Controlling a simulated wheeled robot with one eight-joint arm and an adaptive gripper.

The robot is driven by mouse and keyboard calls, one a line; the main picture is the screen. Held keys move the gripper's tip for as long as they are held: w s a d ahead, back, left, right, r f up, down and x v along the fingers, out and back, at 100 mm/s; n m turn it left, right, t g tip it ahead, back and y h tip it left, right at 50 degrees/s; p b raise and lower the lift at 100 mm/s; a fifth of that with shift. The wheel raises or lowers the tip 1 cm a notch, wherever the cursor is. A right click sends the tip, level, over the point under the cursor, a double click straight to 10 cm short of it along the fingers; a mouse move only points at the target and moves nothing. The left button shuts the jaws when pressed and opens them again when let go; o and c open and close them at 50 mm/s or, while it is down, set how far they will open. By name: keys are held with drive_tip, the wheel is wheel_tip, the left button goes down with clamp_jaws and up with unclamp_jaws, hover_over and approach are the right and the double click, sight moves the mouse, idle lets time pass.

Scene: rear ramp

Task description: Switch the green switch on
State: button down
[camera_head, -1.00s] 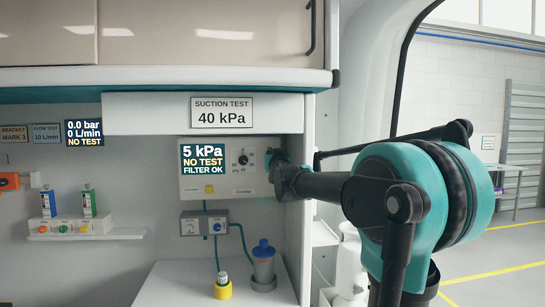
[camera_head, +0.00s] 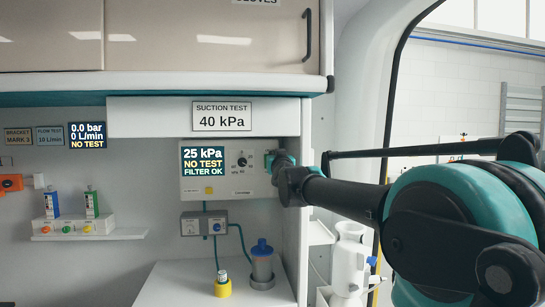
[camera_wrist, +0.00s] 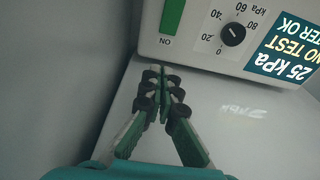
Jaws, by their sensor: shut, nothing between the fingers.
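The green switch (camera_wrist: 172,16) shows in the wrist view as a narrow green bar on the white suction unit (camera_wrist: 200,48), beside a label reading ON. In the head view the unit (camera_head: 222,188) hangs on the wall, and I cannot make out the switch behind my gripper. My gripper (camera_wrist: 160,70) is shut and empty, its fingertips just below the switch in the wrist picture. I cannot tell whether they touch the unit. In the head view my gripper (camera_head: 270,160) is at the unit's right edge. The display (camera_head: 204,160) reads 25 kPa, NO TEST, FILTER OK.
A dial (camera_wrist: 233,34) sits beside the switch. A sign (camera_head: 222,116) above reads SUCTION TEST 40 kPa. A grey-blue canister (camera_head: 262,265) and a yellow-based bottle (camera_head: 222,286) stand on the counter below.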

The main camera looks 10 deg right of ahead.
drive_tip(key=shift+s+r, duration=0.2)
drive_tip(key=shift+s, duration=0.95)
drive_tip(key=shift+s+r, duration=0.2)
drive_tip(key=shift+s, duration=0.9)
drive_tip(key=s+a+f+n+g+y, duration=0.1)
drive_tip(key=s+f+g, duration=0.2)
drive_tip(key=f, duration=0.8)
drive_tip(key=s+f+g, duration=0.2)
drive_tip(key=s+f, duration=0.1)
drive_tip(key=f, duration=0.7)
drive_tip(key=s+a+f+n+g+y, duration=0.1)
drive_tip(key=s+f+g, duration=0.2)
drive_tip(key=f, duration=0.8)
drive_tip(key=s+d+f+m+g+h, duration=0.1)
drive_tip(key=s+d+f+g, duration=0.1)
drive_tip(key=s+f, duration=0.9)
drive_tip(key=s+d+f+m+g+h, duration=0.1)
drive_tip(key=s+d+f+g, duration=0.2)
drive_tip(key=s+f, duration=0.8)
drive_tip(key=g, duration=0.2)
drive_tip(key=shift+s+d+g, duration=0.15)
drive_tip(key=shift+s+g, duration=0.15)
drive_tip(key=shift+s, duration=0.1)
